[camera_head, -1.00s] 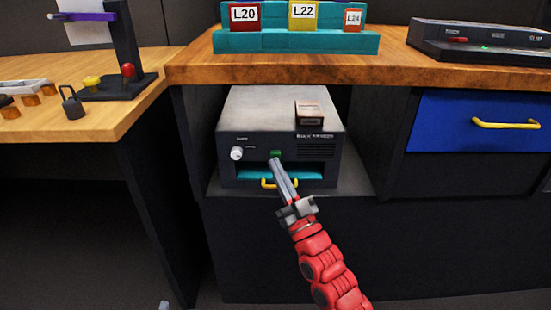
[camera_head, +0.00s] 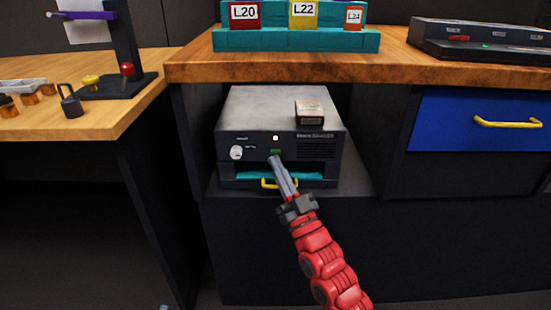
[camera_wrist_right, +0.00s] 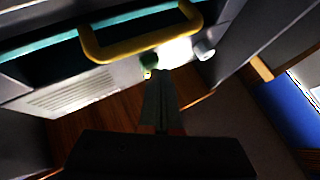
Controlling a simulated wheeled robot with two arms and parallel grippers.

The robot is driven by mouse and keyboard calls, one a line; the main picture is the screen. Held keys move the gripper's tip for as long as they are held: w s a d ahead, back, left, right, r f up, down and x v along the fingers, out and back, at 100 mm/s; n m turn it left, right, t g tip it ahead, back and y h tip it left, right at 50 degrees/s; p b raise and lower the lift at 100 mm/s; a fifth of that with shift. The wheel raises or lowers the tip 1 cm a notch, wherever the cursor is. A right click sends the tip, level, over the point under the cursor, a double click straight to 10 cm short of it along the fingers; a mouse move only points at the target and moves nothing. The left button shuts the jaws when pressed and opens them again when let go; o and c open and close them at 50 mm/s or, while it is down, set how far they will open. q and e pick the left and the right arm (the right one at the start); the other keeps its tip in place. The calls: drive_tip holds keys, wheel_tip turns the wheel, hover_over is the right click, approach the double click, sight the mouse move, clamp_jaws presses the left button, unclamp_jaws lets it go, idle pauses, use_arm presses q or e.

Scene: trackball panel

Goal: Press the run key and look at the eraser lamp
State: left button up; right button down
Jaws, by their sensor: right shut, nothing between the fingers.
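The eraser (camera_head: 282,105) is a grey box with a dark front, standing in the open bay under the wooden counter. Its green run key (camera_head: 276,152) sits mid-front, and it also shows in the right wrist view (camera_wrist_right: 148,60). The eraser lamp (camera_head: 276,138), just above the key, is lit white; a bright white glow shows beside the key in the wrist view. My right gripper (camera_head: 273,161) is shut and empty, its fingertips at the lower edge of the green key. It looks in contact, but I cannot be sure. My left gripper is not in view.
A white knob (camera_head: 237,153) is left of the key. A yellow handle (camera_head: 280,183) on a teal drawer lies just below. A small brown box (camera_head: 309,112) rests on the eraser. A blue drawer (camera_head: 450,125) is to the right.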

idle(0.4)
drive_tip(key=shift+s+f+p, duration=0.1)
drive_tip(key=shift+s+p, duration=0.7)
drive_tip(key=shift+s, duration=0.05)
drive_tip(key=shift+s, duration=0.1)
drive_tip(key=s+p, duration=0.3)
drive_tip(key=s, duration=0.2)
drive_tip(key=shift+d, duration=0.15)
idle(0.3)
